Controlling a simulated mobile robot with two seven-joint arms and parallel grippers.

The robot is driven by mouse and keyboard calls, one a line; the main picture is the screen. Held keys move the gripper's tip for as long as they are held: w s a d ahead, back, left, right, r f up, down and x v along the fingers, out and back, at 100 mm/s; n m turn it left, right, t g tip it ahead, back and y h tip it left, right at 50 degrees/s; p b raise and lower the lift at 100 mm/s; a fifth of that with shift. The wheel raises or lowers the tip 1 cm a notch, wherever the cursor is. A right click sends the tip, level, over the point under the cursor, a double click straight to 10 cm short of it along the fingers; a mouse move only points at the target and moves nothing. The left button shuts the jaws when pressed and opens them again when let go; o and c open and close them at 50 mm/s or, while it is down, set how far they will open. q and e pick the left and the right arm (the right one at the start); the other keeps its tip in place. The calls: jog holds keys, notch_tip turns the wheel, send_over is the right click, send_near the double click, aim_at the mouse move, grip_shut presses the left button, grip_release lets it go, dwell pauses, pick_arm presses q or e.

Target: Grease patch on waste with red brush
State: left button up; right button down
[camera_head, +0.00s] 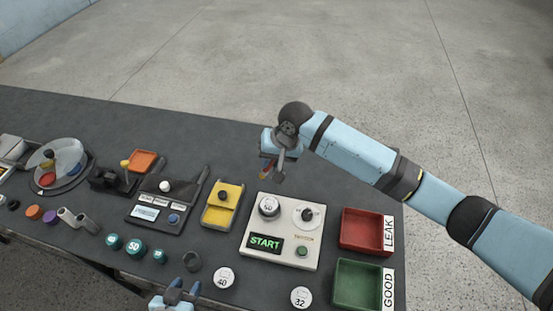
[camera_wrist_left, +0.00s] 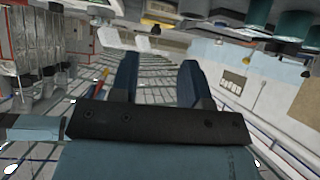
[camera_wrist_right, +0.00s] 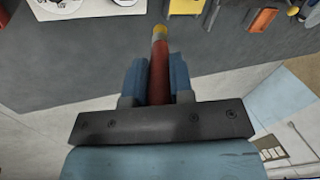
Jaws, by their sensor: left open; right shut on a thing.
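My right gripper (camera_head: 276,172) is above the table's back part, behind the white START box. In the right wrist view its fingers (camera_wrist_right: 157,75) are shut on the red brush (camera_wrist_right: 159,80), whose yellowish tip points away from the gripper. Only a small red part of the brush shows in the head view. My left gripper (camera_head: 181,292) is at the table's front edge, open and empty; its spread fingers (camera_wrist_left: 158,80) also show in the left wrist view. Round white-topped pieces marked 40 (camera_head: 223,278) and 32 (camera_head: 301,297) stand in front. I cannot tell which piece is the waste, or see a grease patch.
The white START box (camera_head: 254,218) carries a 40-marked piece and a dial. The red LEAK tray (camera_head: 345,246) and green GOOD tray (camera_head: 338,302) are right.

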notch_tip(320, 180, down, 5)
jog(key=b, duration=0.5)
jog(key=shift+b, duration=0.4)
